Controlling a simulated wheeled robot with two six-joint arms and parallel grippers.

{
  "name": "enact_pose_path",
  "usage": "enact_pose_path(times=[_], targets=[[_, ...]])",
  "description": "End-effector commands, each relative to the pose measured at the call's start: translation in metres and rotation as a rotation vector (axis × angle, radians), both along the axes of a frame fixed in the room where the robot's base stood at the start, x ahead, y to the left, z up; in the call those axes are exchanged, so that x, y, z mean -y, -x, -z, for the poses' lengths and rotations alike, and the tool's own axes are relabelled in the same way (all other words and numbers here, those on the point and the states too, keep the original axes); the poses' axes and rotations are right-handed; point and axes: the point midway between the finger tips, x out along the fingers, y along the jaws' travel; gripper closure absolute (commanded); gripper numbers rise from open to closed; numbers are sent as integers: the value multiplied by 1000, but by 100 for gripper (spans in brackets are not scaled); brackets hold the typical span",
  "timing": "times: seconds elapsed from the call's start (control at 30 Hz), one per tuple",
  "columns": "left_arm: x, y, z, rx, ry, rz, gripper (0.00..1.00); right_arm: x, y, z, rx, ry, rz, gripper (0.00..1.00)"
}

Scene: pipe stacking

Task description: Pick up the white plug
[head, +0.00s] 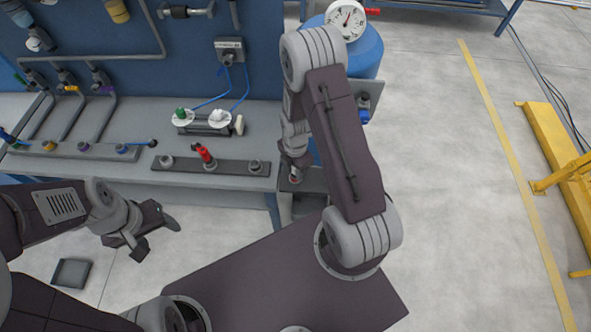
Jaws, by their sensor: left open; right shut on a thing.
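The white plug (219,115) appears to sit on the right-hand white disc of a small stand on the bench. A green plug (180,113) sits on the left-hand disc. A red upright plug or valve (204,154) stands on the dark rail in front. My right gripper (295,180) points down at the bench's right end, apart from the white plug. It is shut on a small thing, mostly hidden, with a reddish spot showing. My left gripper (157,237) is open and empty, over the floor in front of the bench.
The grey bench (110,184) carries pipes, fittings and the dark rail (233,168). A blue tank with a gauge (346,20) stands behind my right arm. A dark tray (71,273) lies on the floor. A yellow frame (557,140) stands far right; the floor before it is clear.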

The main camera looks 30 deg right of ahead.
Motion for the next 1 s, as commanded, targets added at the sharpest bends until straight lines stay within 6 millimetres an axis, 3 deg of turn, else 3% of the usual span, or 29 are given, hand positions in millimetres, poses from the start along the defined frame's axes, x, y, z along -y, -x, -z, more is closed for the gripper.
enact_pose_path(times=[0.77,1.0], targets=[[0,0,0,0,0,0,36,0,0,0,0,0,0,100],[0,0,1,0,0,0,36,0,-2,-19,5,1,0,100]])
